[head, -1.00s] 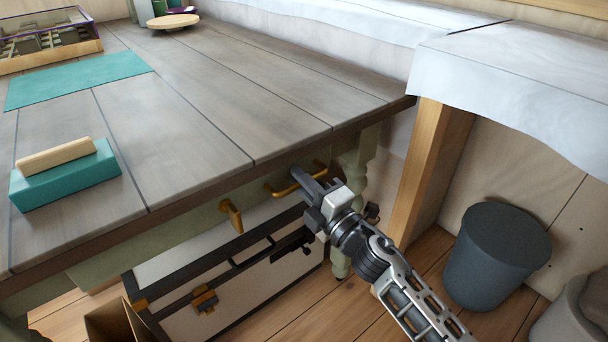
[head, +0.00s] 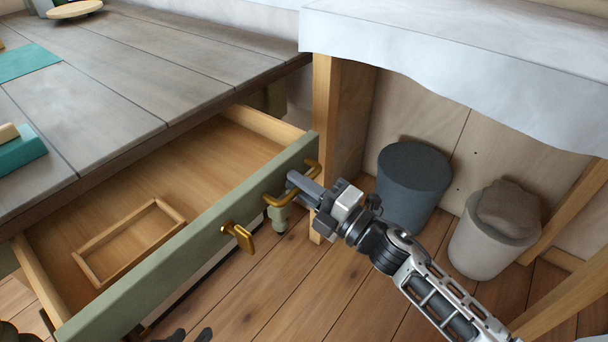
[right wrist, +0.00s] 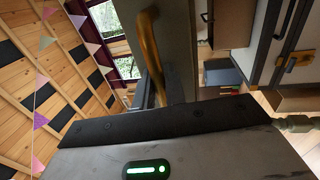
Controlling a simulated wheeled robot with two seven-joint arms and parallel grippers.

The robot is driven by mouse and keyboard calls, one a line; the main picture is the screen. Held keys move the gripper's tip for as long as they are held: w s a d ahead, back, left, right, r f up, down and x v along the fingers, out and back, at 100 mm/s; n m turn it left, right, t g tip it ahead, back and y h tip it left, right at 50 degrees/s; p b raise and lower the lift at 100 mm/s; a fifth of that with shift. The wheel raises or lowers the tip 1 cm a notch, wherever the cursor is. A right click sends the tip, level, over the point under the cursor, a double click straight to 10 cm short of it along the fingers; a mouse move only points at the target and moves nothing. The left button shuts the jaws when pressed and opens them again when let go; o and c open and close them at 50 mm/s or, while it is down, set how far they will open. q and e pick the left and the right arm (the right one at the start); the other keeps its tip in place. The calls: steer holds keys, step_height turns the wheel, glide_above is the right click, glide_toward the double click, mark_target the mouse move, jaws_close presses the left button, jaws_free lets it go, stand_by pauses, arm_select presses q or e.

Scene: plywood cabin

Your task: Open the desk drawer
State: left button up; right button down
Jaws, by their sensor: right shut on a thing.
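The desk drawer (head: 205,225) has a green front and a pale wooden inside, and it stands well out from under the grey desk top (head: 110,85). A brass bar handle (head: 313,167) is at the right of its front. My right gripper (head: 297,184) is shut on this handle. The handle (right wrist: 150,50) also shows in the right wrist view, running down between the dark fingers, which partly hide it. A brass latch-like piece (head: 238,236) sits near the middle of the drawer front. My left gripper is not clearly seen.
A small wooden frame (head: 130,242) lies in the otherwise bare drawer. A teal block (head: 22,160) is on the desk at left. A dark bucket (head: 412,185) and a pale bin (head: 487,240) stand at right below a cloth-covered surface (head: 480,65). Floor before the drawer is largely clear.

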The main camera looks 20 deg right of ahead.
steer(key=shift+s+d, duration=0.1)
steer(key=c, duration=1.8)
jaws_free()
steer(key=v, duration=1.6)
